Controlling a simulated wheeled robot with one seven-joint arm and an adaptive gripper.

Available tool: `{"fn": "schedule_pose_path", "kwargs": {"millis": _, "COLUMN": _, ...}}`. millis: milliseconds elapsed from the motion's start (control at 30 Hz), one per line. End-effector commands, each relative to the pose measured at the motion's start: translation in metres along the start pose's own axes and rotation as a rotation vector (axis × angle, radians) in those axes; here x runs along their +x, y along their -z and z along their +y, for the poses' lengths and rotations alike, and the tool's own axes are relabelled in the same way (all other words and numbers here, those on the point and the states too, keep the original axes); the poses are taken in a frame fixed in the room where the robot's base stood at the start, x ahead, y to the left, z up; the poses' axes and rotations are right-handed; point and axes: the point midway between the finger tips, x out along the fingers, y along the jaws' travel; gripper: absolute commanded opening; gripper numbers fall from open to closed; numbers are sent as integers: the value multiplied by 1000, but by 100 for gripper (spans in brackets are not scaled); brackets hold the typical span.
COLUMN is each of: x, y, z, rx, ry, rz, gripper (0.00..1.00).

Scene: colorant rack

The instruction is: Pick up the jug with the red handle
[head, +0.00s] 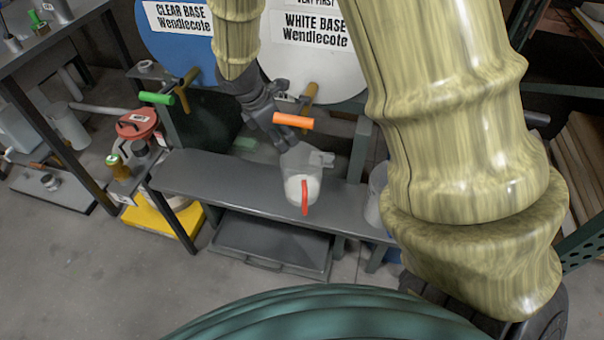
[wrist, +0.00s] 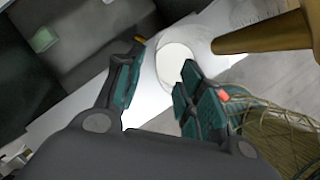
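The jug (head: 290,163) is clear, with white contents and a red handle (head: 305,198) facing the front. It stands upright on the grey bench under the white base drum. My gripper (head: 287,150) is just behind and above the jug's rim, pointing down. In the wrist view my gripper (wrist: 163,58) is open, its two fingers apart with nothing held. The jug's round white contents (wrist: 178,66) show beyond and between the fingertips. A small red-orange spot shows beside the right finger; I cannot tell whether it is the handle.
The grey bench (head: 215,178) runs under the blue clear base drum (head: 183,45) and the white base drum (head: 320,60). Taps with green (head: 156,98) and orange (head: 293,120) handles stick out above it. A pale container (head: 377,195) stands right of the jug.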

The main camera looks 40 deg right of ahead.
Motion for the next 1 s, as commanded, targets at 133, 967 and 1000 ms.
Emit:
{"fn": "schedule_pose_path", "kwargs": {"millis": 133, "x": 19, "y": 1, "z": 0, "rx": 1, "ry": 1, "rz": 0, "gripper": 38}}
{"fn": "schedule_pose_path", "kwargs": {"millis": 967, "x": 74, "y": -1, "z": 0, "rx": 0, "ry": -2, "rz": 0, "gripper": 36}}
{"fn": "schedule_pose_path", "kwargs": {"millis": 1000, "x": 74, "y": -1, "z": 0, "rx": 0, "ry": -2, "rz": 0, "gripper": 29}}
